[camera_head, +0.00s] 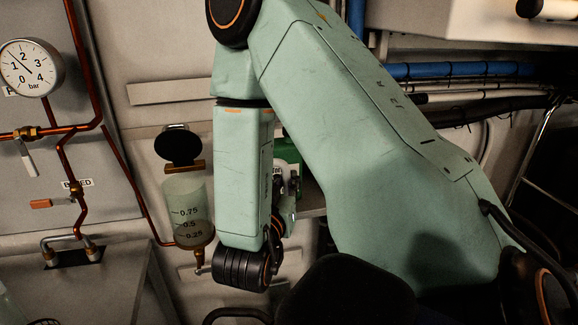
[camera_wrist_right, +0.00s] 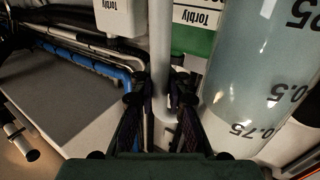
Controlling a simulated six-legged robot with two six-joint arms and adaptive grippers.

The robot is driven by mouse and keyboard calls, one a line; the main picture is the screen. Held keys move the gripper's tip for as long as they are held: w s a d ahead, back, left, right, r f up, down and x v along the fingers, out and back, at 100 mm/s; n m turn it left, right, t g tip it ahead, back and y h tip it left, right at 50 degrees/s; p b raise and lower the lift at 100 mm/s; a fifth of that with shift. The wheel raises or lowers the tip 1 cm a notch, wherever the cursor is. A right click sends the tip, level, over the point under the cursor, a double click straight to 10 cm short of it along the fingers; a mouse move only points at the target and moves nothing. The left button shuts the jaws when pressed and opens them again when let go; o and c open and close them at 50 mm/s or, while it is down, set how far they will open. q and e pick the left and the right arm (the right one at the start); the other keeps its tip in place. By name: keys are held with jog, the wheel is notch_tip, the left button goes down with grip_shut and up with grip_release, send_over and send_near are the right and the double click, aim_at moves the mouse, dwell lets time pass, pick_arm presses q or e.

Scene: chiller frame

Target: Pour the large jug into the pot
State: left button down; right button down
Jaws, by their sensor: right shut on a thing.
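The pot (camera_head: 187,205) is a clear upright cylinder on the wall, marked 0.25, 0.5 and 0.75, with brownish fluid low inside. Its dark round lid (camera_head: 179,146) stands open above it. A green jug (camera_head: 288,150) with a white label is mostly hidden behind my right arm, to the right of the pot. In the right wrist view, its green and white "Torbly" face (camera_wrist_right: 193,40) shows beside the pot (camera_wrist_right: 260,75). My right gripper (camera_wrist_right: 158,95) is shut on a pale upright bar, which looks like the jug's handle. My left gripper is out of view.
A pressure gauge (camera_head: 31,67) and copper pipes (camera_head: 65,150) are on the left wall. Blue and black hoses (camera_head: 460,70) run along the right. A white "Torbly" container (camera_wrist_right: 120,17) and a grey surface (camera_wrist_right: 55,100) show in the wrist view.

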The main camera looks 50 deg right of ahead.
jog(key=shift+w+a+r+n+p, duration=0.2)
jog(key=shift+a+r+n+p, duration=0.1)
jog(key=shift+r+p, duration=0.15)
jog(key=shift+w+a+r+n+p, duration=0.15)
jog(key=shift+r+n+p, duration=0.15)
jog(key=shift+r+p, duration=0.15)
jog(key=shift+w+a+r+n+p, duration=0.2)
jog(key=shift+w+r+n+p, duration=0.2)
jog(key=shift+p, duration=0.2)
jog(key=shift+w+a+r+n+p, duration=0.15)
jog(key=shift+w+r+n+p, duration=0.2)
jog(key=shift+w+p, duration=0.2)
jog(key=shift+w+d+f, duration=0.1)
jog(key=shift+d+f, duration=0.1)
jog(key=shift+f, duration=0.3)
jog(key=shift+a, duration=0.15)
jog(key=shift+r, duration=0.15)
